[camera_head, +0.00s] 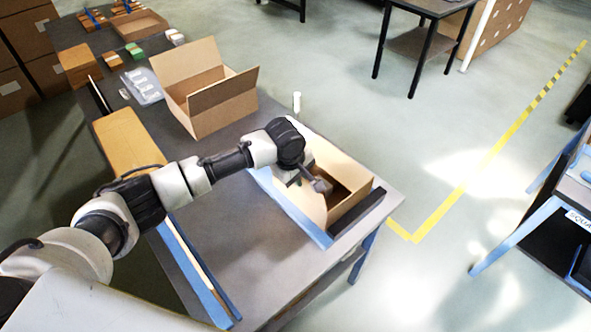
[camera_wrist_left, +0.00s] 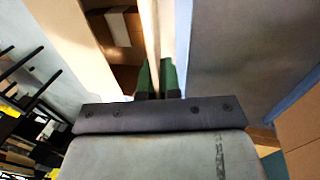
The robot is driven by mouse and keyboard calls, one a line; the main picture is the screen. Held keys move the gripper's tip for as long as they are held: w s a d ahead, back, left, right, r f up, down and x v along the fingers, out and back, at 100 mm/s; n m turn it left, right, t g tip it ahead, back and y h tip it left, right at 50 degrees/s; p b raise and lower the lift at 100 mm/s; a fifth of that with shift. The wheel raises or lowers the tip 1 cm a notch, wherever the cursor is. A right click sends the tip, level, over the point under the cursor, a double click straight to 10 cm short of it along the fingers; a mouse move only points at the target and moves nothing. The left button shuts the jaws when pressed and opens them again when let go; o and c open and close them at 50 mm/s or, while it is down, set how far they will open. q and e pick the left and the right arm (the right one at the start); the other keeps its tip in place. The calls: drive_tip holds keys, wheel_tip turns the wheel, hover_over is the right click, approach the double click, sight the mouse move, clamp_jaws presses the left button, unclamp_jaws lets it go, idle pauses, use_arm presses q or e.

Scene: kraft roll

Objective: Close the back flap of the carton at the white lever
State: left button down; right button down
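An open carton (camera_head: 352,202) stands at the near right end of the grey table, close to a small white upright lever (camera_head: 297,102). A pale flap or panel (camera_head: 305,201) shows on its left side; my arm and hand hide part of the carton, including much of its back edge. My left gripper (camera_head: 322,186) is over the carton's opening, pointing down. In the left wrist view its two dark green fingers (camera_wrist_left: 157,78) are close together at a pale cardboard edge (camera_wrist_left: 150,35). The right gripper is not in view.
A second open carton (camera_head: 222,108) stands farther back on the table (camera_head: 235,240). A blue rail (camera_head: 290,207) and a black rail (camera_head: 358,212) flank the near carton. A brown board (camera_head: 127,142) and small boxes lie along the left.

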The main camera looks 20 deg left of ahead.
use_arm(q)
drive_tip(key=shift+w+d+r+g+y+p, duration=0.35)
drive_tip(key=shift+g+p, duration=0.35)
drive_tip(key=shift+p, duration=0.3)
drive_tip(key=shift+w+d+f+g+y, duration=0.1)
drive_tip(key=shift+w+f+g+y, duration=0.05)
drive_tip(key=shift+g+y, duration=0.2)
drive_tip(key=shift+w+d+f+g+y+b, duration=0.2)
drive_tip(key=shift+w+g+y+b, duration=0.2)
drive_tip(key=shift+g, duration=0.25)
drive_tip(key=shift+w+d+f+g+y+b, duration=0.15)
drive_tip(key=shift+w+g+y+b, duration=0.2)
drive_tip(key=shift+g, duration=0.25)
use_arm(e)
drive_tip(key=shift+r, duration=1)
use_arm(q)
drive_tip(key=shift+r, duration=0.1)
drive_tip(key=c, duration=1.3)
unclamp_jaws()
